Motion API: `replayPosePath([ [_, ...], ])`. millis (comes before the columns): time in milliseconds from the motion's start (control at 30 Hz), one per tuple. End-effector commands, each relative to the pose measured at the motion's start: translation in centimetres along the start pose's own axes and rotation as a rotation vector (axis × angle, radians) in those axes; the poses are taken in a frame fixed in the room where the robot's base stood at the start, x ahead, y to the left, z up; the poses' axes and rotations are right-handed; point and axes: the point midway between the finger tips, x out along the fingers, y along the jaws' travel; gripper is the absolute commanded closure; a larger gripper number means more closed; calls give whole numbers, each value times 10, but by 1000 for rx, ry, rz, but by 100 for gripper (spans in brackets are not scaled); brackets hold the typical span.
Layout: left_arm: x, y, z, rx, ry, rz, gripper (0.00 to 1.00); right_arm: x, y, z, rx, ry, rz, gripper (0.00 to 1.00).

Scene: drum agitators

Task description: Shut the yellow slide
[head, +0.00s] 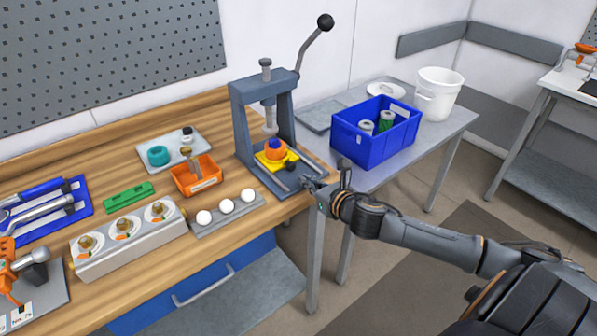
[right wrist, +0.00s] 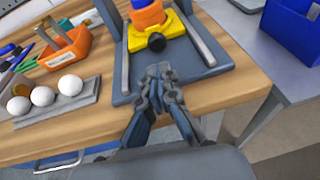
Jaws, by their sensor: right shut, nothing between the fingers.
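The yellow slide (head: 276,159) lies on the base of a grey arbor press, between two rails, and carries an orange and blue piece (head: 274,147). In the right wrist view the yellow slide (right wrist: 178,41) shows a black knob (right wrist: 156,42) on its near side. My right gripper (head: 312,185) is shut and empty at the front edge of the press base. In the right wrist view its fingertips (right wrist: 158,72) point at the knob, with a small gap between them. My left gripper is not in view.
The press (head: 243,125) has a raised lever with a black ball. To its left are an orange bin (head: 207,184), white balls on a grey strip (head: 204,217) and a valve block (head: 128,250). A blue crate (head: 347,142) and white bucket (head: 437,101) stand on the grey side table.

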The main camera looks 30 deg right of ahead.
Motion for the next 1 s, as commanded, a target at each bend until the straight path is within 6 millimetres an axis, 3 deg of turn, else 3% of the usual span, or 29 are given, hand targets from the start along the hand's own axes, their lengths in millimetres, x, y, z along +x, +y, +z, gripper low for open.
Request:
replayPosePath([
  [300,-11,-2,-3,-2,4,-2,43,37,1,12,1,-2,1,100],
  [1000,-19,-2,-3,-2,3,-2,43,55,2,19,-1,-3,1,100],
])
